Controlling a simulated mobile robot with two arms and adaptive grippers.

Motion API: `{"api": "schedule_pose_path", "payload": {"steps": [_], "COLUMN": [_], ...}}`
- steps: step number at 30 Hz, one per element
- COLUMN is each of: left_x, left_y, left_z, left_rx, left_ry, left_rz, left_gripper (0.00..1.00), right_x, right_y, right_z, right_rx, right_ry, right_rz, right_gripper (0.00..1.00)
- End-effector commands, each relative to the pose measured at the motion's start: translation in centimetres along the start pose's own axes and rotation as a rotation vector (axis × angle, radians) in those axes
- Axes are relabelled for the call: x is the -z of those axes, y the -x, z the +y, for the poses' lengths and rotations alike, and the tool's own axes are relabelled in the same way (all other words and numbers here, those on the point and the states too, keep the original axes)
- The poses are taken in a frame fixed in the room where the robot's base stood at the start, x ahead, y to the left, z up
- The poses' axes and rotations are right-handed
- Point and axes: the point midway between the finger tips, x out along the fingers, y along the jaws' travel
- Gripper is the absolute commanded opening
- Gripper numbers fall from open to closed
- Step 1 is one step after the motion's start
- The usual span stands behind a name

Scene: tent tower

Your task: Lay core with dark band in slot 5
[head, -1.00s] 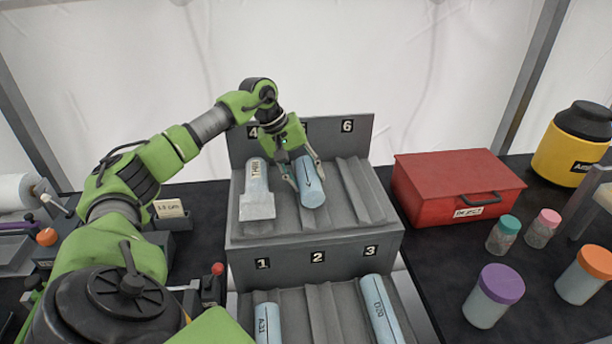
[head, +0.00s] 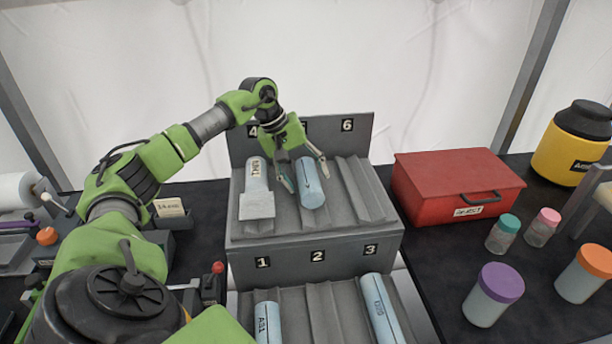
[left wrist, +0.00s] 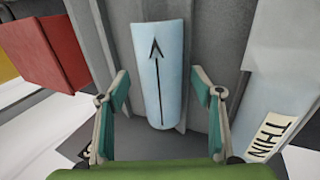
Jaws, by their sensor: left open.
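A pale blue core (head: 311,188) lies in the middle slot of the rack's upper tier (head: 300,233), between the 4 and 6 plates; that slot's number is hidden behind my gripper. It has a dark lengthwise arrow, clear in the left wrist view (left wrist: 158,100); I see no dark band around it. My left gripper (head: 304,177) is open above it, one finger at each side, apart from the core in the left wrist view. A core labelled THIN (head: 257,172) lies in slot 4 with a pale block (head: 257,206) at its near end. My right gripper is not in view.
Slot 6 (head: 365,190) is empty. In the lower tier, cores marked A31 (head: 268,322) and D20 (head: 382,310) lie under numbers 1 and 3; the slot under 2 is empty.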

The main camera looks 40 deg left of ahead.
Motion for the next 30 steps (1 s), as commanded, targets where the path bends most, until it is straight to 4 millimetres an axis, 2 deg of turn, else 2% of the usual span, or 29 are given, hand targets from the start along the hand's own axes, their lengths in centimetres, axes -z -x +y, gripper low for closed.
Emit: {"api": "schedule_pose_path", "payload": {"steps": [5, 18, 24, 30], "left_x": [0.1, 0.1, 0.0, 0.0], "left_y": [1.4, 10.1, 11.9, 12.1], "left_z": [0.0, 0.1, 0.1, 0.0], "left_rx": [-0.002, -0.005, -0.003, -0.003], "left_ry": [0.000, 0.000, 0.000, 0.000], "left_rz": [0.002, 0.003, 0.001, 0.001], "left_gripper": [0.60, 0.60, 0.60, 0.60], "right_x": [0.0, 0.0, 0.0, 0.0], "right_y": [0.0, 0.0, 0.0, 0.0], "right_z": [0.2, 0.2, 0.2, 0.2], "right_rx": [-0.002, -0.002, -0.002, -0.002], "right_ry": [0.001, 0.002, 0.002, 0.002], "right_rz": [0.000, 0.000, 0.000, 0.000], "right_gripper": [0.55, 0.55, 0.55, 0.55]}}
